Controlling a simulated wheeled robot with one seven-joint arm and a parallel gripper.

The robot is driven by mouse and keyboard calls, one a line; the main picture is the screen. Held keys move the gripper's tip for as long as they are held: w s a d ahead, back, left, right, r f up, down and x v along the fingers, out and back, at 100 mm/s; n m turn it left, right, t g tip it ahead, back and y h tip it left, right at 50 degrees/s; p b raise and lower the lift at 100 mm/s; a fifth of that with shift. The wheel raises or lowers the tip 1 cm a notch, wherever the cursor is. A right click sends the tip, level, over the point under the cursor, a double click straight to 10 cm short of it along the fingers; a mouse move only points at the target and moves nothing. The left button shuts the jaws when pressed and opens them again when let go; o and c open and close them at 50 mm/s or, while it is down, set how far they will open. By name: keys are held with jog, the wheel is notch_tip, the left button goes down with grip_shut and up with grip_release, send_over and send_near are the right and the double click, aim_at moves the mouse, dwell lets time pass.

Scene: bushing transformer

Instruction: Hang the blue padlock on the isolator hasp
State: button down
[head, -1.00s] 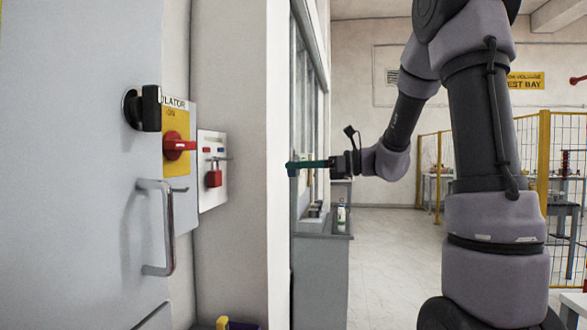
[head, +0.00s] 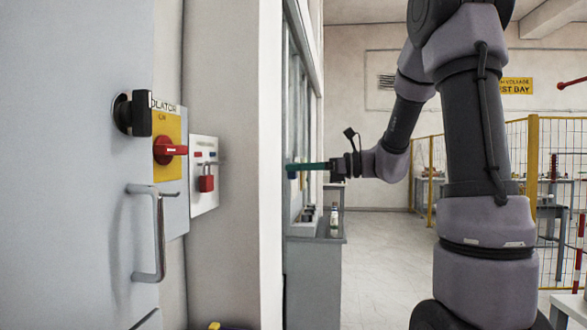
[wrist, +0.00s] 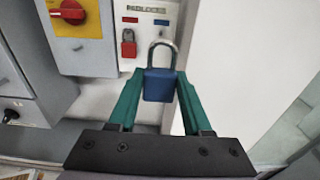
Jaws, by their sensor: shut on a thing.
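The blue padlock (wrist: 158,86) is held between the green fingertips of my gripper (wrist: 160,92) in the wrist view, its silver shackle pointing up. In the head view my gripper (head: 300,169) points left, and the padlock shows there as a small dark blue patch at its tip (head: 291,172). The isolator has a red rotary handle (head: 168,150) on a yellow plate, and it also shows in the wrist view (wrist: 70,12). A thin grey bar (head: 172,194) sticks out below the yellow plate; I cannot tell if it is the hasp.
A white board (head: 203,214) beside the isolator carries a red padlock (head: 206,180). A black knob (head: 133,113) and a metal door handle (head: 158,240) stick out from the grey cabinet. A pale wall edge (head: 270,240) stands between the board and my gripper. Floor is open at centre.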

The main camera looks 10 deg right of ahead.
jog(key=shift+v, duration=2.45)
jog(key=shift+f, duration=0.1)
